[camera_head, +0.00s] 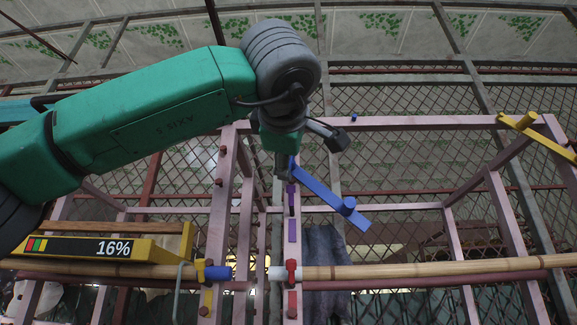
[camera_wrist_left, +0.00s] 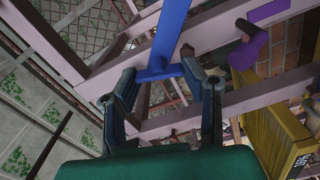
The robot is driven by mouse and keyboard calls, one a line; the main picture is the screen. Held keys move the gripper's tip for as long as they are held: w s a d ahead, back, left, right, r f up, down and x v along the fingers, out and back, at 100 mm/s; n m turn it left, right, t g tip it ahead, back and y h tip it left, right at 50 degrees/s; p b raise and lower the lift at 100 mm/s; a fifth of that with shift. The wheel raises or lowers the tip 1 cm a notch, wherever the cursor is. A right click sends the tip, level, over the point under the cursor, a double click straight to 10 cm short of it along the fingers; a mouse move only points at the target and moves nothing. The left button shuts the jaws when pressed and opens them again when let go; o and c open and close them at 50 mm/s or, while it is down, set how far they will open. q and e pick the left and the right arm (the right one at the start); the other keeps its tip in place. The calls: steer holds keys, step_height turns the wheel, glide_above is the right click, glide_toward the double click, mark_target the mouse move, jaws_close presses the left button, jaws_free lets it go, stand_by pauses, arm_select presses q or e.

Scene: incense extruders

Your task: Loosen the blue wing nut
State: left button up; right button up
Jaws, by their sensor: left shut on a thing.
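The blue wing nut (camera_head: 322,190) shows as a long flat blue bar with a round peg near its lower right end. It slants down to the right beside the pink upright. My left gripper (camera_head: 284,163) is at its upper left end, partly hidden by the wrist in the head view. My right gripper is in neither view.
A pink frame (camera_head: 410,123) stands ahead, with a horizontal wooden rod (camera_head: 430,269) across it. Red, yellow and purple (camera_head: 292,230) fittings sit on the uprights. A yellow display unit (camera_head: 90,247) reading 16% is at left. A purple part (camera_wrist_left: 250,52) is close to my gripper's right.

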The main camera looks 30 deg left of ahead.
arm_select(q)
steer(key=shift+w+f+n+b, duration=0.15)
steer(key=shift+n+b, duration=0.45)
steer(key=shift+n, duration=0.45)
steer(key=shift+s+f+n+b, duration=0.1)
steer(key=shift+n+b, duration=0.45)
steer(key=shift+n, duration=0.5)
steer(key=o, duration=1.2)
steer(key=shift+w, duration=0.1)
steer(key=shift+c, duration=0.2)
steer(key=shift+w, duration=0.35)
steer(key=shift+s+d+r, duration=0.1)
steer(key=shift+s, duration=0.5)
steer(key=v, duration=1)
steer(key=shift+s+d+f, duration=0.15)
steer(key=shift+d+f, duration=0.05)
steer(key=shift+d, duration=0.2)
